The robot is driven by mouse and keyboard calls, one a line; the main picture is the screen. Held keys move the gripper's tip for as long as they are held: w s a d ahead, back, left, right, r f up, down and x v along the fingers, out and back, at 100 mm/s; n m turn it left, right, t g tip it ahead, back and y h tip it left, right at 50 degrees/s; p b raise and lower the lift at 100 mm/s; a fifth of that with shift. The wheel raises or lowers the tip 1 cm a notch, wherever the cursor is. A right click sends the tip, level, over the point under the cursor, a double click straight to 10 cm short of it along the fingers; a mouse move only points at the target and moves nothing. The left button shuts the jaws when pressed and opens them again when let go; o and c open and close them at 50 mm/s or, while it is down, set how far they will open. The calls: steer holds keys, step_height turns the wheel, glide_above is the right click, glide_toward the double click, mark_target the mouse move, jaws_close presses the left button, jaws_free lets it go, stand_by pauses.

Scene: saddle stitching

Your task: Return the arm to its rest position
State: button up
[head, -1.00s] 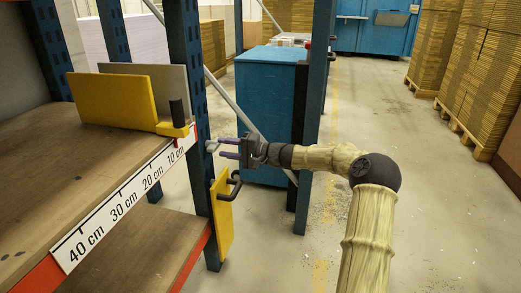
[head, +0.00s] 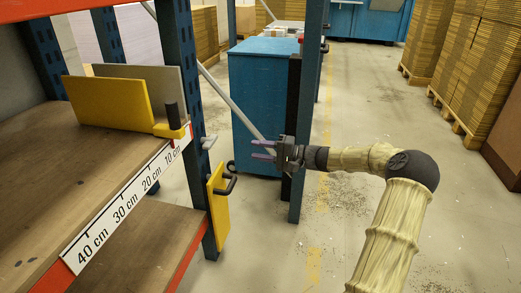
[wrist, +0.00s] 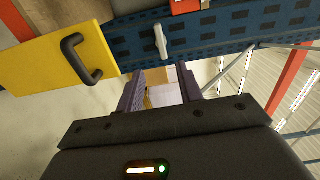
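My gripper (head: 264,149) is in front of the blue rack post, to the right of the shelf, with its purple fingers pointing left. The fingers stand apart with nothing between them, and the gripper also shows in the wrist view (wrist: 159,88). My arm reaches in from the lower right, bent at a dark elbow joint. A yellow panel with a black handle (head: 219,205) is on the near shelf post, left of and below the gripper. A small grey lever (head: 208,142) sticks out of that post, apart from the fingertips.
The wooden shelf (head: 50,160) with a centimetre scale (head: 125,197) fills the left. A yellow stop plate (head: 108,104) stands on it. A blue cabinet (head: 262,90) is behind the gripper. Cardboard stacks (head: 475,70) line the right. The floor between is clear.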

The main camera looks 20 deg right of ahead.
steer(key=s+a+f+n+g+h+p, duration=0.2)
steer(key=s+a+f+g+h, duration=0.1)
steer(key=s+a+g, duration=0.4)
steer(key=s+a+f+n+g+h+p, duration=0.25)
steer(key=s+a+h, duration=0.2)
steer(key=a, duration=0.35)
steer(key=s+d+r+n+t+h+p, duration=0.1)
steer(key=s+r+h+p, duration=0.25)
steer(key=s, duration=0.55)
steer(key=s+r+n+t+h+p, duration=0.15)
steer(key=s+r+h, duration=0.3)
steer(key=s, duration=0.45)
step_height(320, 180, up, 38)
steer(key=g+p, duration=0.1)
steer(key=p, duration=3.7)
steer(key=shift+d+f+y+p, duration=0.2)
steer(key=shift+d+y+p, duration=0.1)
steer(key=shift+y, duration=0.15)
